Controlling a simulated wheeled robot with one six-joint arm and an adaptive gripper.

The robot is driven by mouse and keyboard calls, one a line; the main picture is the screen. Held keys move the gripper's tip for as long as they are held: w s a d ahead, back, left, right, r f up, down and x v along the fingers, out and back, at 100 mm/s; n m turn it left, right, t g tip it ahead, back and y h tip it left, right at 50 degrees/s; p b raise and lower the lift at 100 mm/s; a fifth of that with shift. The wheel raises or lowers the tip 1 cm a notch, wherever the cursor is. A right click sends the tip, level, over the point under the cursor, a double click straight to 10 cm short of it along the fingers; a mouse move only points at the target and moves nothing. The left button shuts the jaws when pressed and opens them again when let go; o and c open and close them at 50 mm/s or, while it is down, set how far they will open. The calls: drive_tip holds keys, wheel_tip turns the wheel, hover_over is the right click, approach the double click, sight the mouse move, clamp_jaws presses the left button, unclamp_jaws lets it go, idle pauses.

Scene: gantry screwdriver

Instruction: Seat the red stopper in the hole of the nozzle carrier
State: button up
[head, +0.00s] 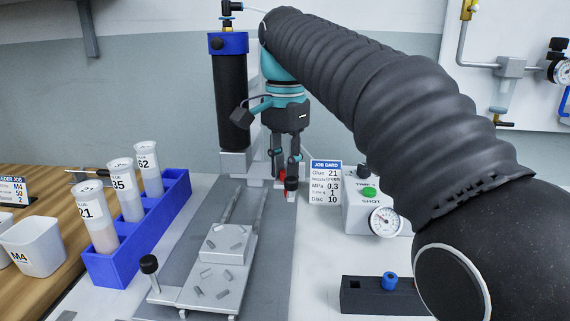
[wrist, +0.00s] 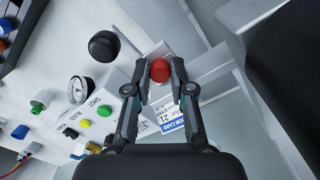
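The red stopper (wrist: 160,71) is a small round-topped piece between my fingertips. My gripper (wrist: 161,76) appears closed on it, with a finger against each side. In the head view my gripper (head: 285,172) points down at the foot of the black cylinder, and a bit of the red stopper (head: 281,178) shows between the fingers. The grey bracket at the cylinder's foot (head: 236,161) looks like the nozzle carrier. Its hole is not visible. I cannot tell whether the stopper is in the hole or above it.
The job card (head: 325,182) and gauge box (head: 362,212) stand to the right. A blue rack (head: 117,268) with tubes is left, a slide plate (head: 218,272) in front.

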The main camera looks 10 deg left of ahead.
drive_tip(key=o, duration=0.3)
drive_tip(key=shift+r, duration=0.1)
